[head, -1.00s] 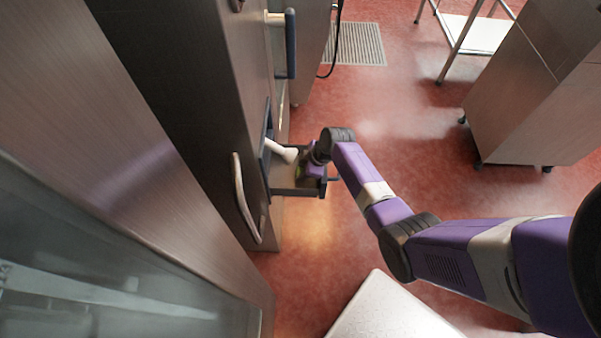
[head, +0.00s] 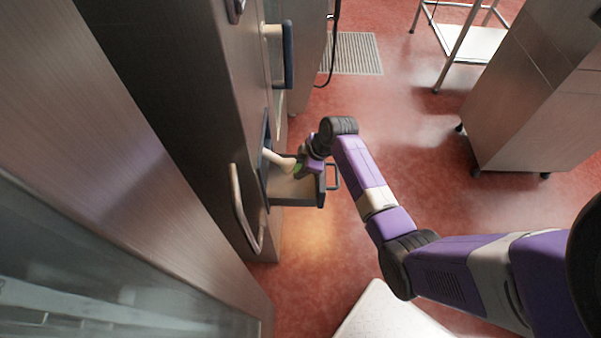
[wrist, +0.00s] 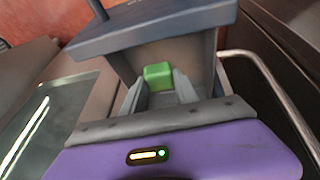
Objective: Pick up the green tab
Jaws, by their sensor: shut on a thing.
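The green tab (wrist: 158,76) is a small bright green block. In the wrist view it sits between my gripper's fingertips (wrist: 160,84), which are shut on it. In the head view a small patch of the green tab (head: 299,168) shows at my gripper (head: 303,167), over the open drawer. My gripper and wrist hide part of the tab there. The drawer's bare floor shows below the gripper.
The open drawer (head: 290,193) juts from the tall steel cabinet, with a handle on its front. A pale cylindrical piece (head: 278,159) lies close beside my gripper. A curved cabinet handle (head: 240,208) stands nearby.

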